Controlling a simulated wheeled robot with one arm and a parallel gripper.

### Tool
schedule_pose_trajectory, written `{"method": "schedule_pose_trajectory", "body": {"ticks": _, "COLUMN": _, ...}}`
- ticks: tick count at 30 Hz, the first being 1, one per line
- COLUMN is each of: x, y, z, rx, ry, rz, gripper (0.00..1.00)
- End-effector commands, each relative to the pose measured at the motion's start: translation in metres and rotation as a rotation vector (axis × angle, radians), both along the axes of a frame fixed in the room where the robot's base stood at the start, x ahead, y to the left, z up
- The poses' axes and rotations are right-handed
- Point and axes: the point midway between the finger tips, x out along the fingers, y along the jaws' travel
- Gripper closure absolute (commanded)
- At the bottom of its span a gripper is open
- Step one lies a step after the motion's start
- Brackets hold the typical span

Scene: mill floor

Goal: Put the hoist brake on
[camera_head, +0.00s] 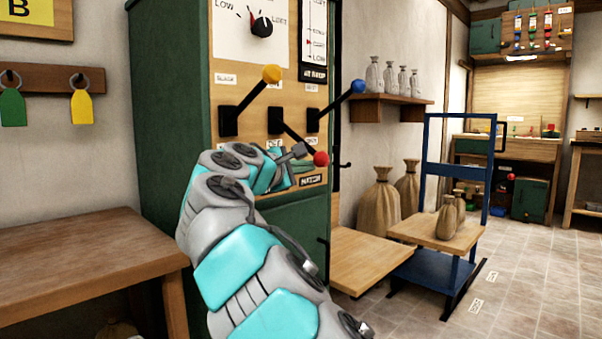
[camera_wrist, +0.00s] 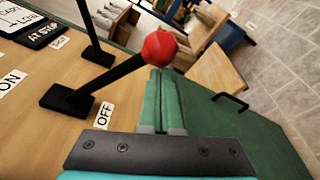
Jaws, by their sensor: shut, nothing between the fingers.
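A red-knobbed lever (camera_head: 320,159) stands on the wooden panel of the green cabinet, pointing outward and down to the right in the head view. In the wrist view, its red knob (camera_wrist: 167,47) is just beyond my fingertips, with an ON label (camera_wrist: 10,83) and an OFF label (camera_wrist: 104,115) by its base. The lever's base is nearer OFF. My gripper (camera_wrist: 160,75) is shut and empty, close to the knob; I cannot tell if they touch. A yellow-knobbed lever (camera_head: 271,74) and a blue-knobbed lever (camera_head: 357,87) point up. No brake nameplate is readable.
A round dial (camera_head: 262,27) sits above the levers. A wooden table (camera_head: 80,250) is at left. A blue hoist frame (camera_head: 429,170) with small sacks on its platform stands at right. Tiled floor (camera_head: 540,270) is open at far right.

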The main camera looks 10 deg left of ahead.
Motion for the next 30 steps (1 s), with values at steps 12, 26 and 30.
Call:
{"method": "schedule_pose_trajectory", "body": {"ticks": 12, "x": -0.0027, "y": -0.0024, "z": 0.0018, "rx": 0.001, "ry": 0.0, "rz": 0.0, "gripper": 1.0}}
{"method": "schedule_pose_trajectory", "body": {"ticks": 26, "x": -0.0082, "y": -0.0071, "z": 0.0079, "rx": -0.034, "ry": 0.03, "rz": -0.003, "gripper": 1.0}}
{"method": "schedule_pose_trajectory", "body": {"ticks": 30, "x": -0.0103, "y": -0.0076, "z": 0.0107, "rx": -0.043, "ry": 0.035, "rz": -0.002, "gripper": 1.0}}
